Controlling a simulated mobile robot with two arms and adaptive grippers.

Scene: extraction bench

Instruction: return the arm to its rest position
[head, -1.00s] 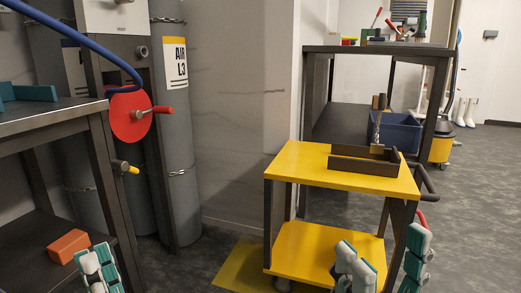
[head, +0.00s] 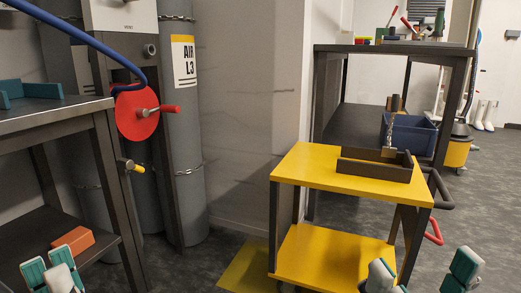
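My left gripper (head: 50,273) is at the bottom left edge, partly cut off. Its two teal and white fingers stand side by side with no clear gap, and nothing shows between them. It is in front of the lower shelf of the left bench. My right gripper (head: 422,277) is at the bottom right, also cut off by the frame edge. Its fingers are spread wide apart with only floor visible between them. It is in front of the right side of the yellow cart (head: 312,174). Both arms behind the grippers are out of view.
The left bench (head: 55,118) has an orange block (head: 73,240) on its lower shelf. A red disc (head: 136,112) with a handle is beside grey cylinders. A dark tray (head: 375,168) sits on the cart. A bench with a blue bin (head: 408,133) stands behind. Open floor lies right.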

